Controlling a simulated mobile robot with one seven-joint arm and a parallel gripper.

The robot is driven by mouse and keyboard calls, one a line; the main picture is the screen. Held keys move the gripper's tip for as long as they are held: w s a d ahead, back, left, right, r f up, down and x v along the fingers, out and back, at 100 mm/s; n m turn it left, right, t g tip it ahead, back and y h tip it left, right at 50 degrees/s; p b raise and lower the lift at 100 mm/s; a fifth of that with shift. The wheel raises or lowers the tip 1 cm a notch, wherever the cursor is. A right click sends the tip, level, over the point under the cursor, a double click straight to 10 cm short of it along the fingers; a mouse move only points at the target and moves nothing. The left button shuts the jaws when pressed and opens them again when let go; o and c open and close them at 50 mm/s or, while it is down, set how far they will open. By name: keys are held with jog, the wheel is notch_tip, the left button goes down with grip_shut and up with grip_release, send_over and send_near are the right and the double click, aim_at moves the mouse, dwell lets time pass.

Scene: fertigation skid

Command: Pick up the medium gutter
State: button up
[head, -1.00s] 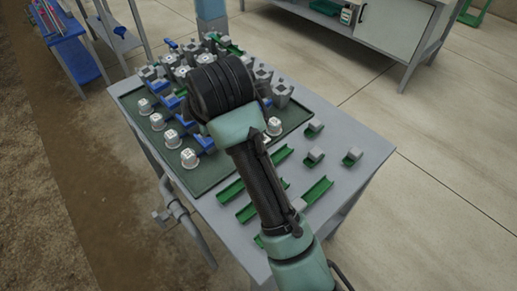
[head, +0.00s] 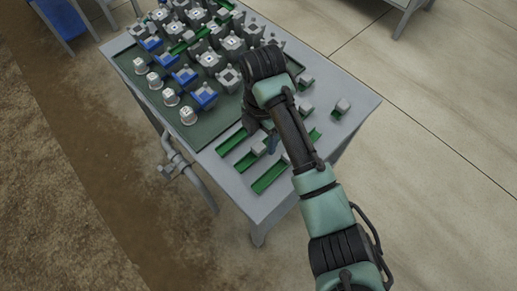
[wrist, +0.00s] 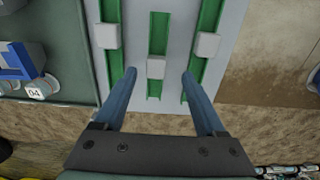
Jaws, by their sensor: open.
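Green gutters with grey blocks lie on the grey table. The wrist view shows three side by side. The middle gutter (wrist: 157,40) looks shorter than the left gutter (wrist: 110,70) and right gutter (wrist: 204,48), both cut off by the frame top. Which is the medium one I cannot tell for certain. My gripper (wrist: 158,72) is open and empty, its blue fingers spread either side of the middle gutter's grey block. Contact and height are unclear. In the head view, my gripper (head: 270,144) is over the front gutters, and my arm partly hides several.
A dark green tray (head: 212,130) with white cups, blue parts and grey fittings fills the table's left and back. A small block-topped gutter (head: 341,106) lies toward the right edge. A pipe (head: 178,160) runs beside the table's left side.

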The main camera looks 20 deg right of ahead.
aim_at(259, 146)
jog(key=shift+w+a+f, duration=0.1)
jog(key=shift+a+f, duration=0.05)
jog(key=shift+f, duration=1.2)
jog(key=shift+w+a+f, duration=0.1)
jog(key=shift+f, duration=1.25)
grip_shut()
